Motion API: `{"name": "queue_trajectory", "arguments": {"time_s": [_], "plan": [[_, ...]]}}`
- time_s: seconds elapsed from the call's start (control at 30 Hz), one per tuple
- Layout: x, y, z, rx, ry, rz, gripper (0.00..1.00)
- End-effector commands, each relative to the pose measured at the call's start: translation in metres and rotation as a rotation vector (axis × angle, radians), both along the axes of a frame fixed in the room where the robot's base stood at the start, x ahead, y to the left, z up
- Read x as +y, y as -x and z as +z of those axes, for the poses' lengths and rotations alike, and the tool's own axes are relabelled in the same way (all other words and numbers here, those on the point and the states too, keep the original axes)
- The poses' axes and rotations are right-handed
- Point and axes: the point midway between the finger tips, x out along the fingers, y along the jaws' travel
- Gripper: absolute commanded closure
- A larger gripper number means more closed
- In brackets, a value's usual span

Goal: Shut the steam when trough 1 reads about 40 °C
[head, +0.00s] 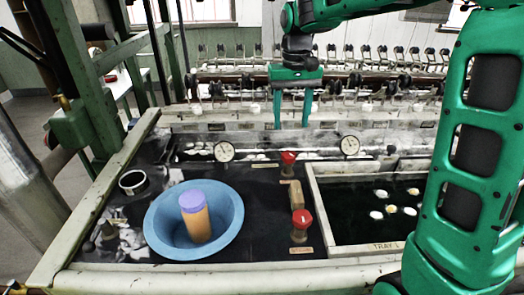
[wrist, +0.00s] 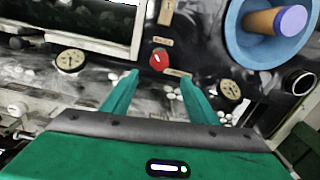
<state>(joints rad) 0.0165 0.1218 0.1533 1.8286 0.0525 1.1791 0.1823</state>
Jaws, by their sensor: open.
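Two red valve knobs stand on the dark bench top: a far one (head: 288,157) and a near one (head: 301,218). My gripper (head: 292,126) is open and empty, pointing down above and behind the far knob. In the wrist view the far red knob (wrist: 159,58) shows just beyond the gap between the fingertips (wrist: 159,76), with no contact visible. Two round dial gauges stand at the back, a left one (head: 224,151) and a right one (head: 349,145); they also show in the wrist view (wrist: 229,89) (wrist: 70,60). Their readings are too small to tell.
A trough (head: 316,205) of dark water with several pale cocoons is at right. A blue bowl (head: 160,235) holds an orange cylinder with a purple top (head: 196,216). A wooden block (head: 296,193) sits between the knobs. A white-rimmed cup (head: 132,182) stands at left. Reeling machinery lines the back.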

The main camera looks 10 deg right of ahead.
Motion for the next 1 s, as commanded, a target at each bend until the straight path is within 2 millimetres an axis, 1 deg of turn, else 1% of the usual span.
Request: {"name": "queue_trajectory", "arguments": {"time_s": [0.3,0.4,0.5,0.67,0.77,0.87,1.0], "plan": [[0.002,-0.002,-0.003,0.001,-0.001,0.558,0.47],[0.001,-0.003,-0.003,0.001,0.0,0.705,0.47],[0.001,-0.003,-0.004,0.001,-0.001,0.812,0.47],[0.0,-0.003,-0.005,0.001,-0.001,0.889,0.47],[-0.001,-0.003,-0.011,0.002,-0.001,0.896,0.47],[-0.001,-0.003,-0.023,0.003,-0.002,0.895,0.47],[-0.001,-0.003,-0.048,0.005,-0.002,0.894,0.47]]}}
